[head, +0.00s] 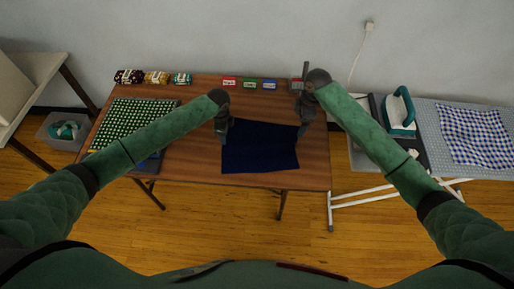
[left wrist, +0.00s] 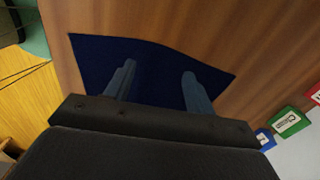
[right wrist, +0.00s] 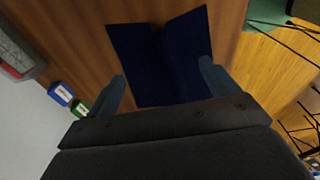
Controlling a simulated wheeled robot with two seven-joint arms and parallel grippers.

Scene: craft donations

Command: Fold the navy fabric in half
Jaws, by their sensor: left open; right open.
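The navy fabric (head: 258,148) lies on the brown table, roughly flat, with slightly uneven edges. My left gripper (head: 223,130) is open at the fabric's left edge in the head view. In the left wrist view the fabric (left wrist: 150,58) lies beneath the open, empty fingers of this gripper (left wrist: 160,73). My right gripper (head: 304,120) is open by the fabric's right edge. In the right wrist view the fabric (right wrist: 150,62) shows between and beyond the open fingers (right wrist: 162,72), with a crease or bend near its far edge. I cannot tell whether any fingers touch the cloth.
Green dotted fabric (head: 130,118) lies on the table's left. Bundled fabrics (head: 155,77) and small red, green and blue labelled blocks (head: 249,84) line the back edge. An iron (head: 401,112) and blue checked cloth (head: 475,135) are on the right. Table front (head: 200,172) is clear.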

